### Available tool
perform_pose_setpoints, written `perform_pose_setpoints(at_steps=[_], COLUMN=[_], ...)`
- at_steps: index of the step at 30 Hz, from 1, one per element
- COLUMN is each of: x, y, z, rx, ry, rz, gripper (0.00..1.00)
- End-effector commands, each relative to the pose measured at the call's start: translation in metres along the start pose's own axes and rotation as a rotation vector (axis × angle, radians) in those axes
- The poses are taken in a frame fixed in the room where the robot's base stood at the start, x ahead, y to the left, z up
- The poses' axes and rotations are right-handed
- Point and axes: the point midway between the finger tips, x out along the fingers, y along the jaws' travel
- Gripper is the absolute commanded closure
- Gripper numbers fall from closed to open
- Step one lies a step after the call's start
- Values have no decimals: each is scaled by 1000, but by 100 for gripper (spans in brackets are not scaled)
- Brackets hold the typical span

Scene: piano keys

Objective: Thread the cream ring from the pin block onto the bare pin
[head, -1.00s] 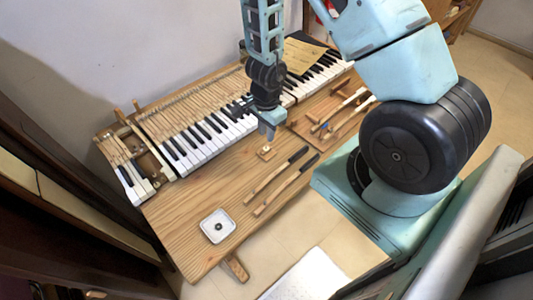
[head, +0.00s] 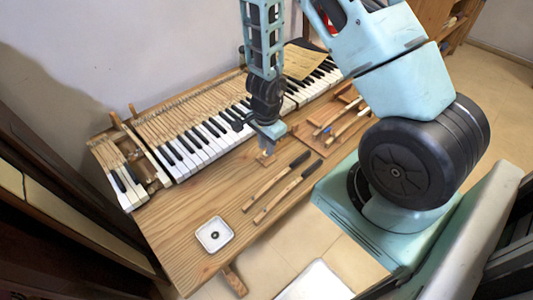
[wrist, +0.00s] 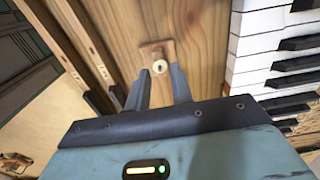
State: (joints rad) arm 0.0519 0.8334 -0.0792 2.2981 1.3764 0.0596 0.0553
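The pin block (wrist: 156,50), a small wooden piece, lies on the bench. A small cream ring (wrist: 160,66) with a dark centre shows at its near side in the wrist view. My gripper (wrist: 158,70) is open, its two dark fingertips apart on either side of the ring's near edge. I cannot tell whether they touch it. In the head view my gripper (head: 268,147) points down over the pin block (head: 264,157), which it partly hides. The bare pin is not clear; the gap in the keyboard (head: 150,170) at the left is too small to read.
The piano keyboard (head: 205,140) runs along the back of the wooden bench (head: 185,215). Two dark-tipped key sticks (head: 268,188) lie in front of the block. A white dish (head: 202,243) stands front left. A tool tray (head: 312,142) lies right. Bench between dish and keyboard is clear.

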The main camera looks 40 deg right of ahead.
Motion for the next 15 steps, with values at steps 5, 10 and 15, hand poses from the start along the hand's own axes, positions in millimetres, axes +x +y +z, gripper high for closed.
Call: perform_pose_setpoints(at_steps=[5,10,15], x=[3,6,8], y=[0,0,0], z=[0,0,0], rx=[0,1,1], ry=[0,0,0], rz=[0,0,0], gripper=[77,77,77])
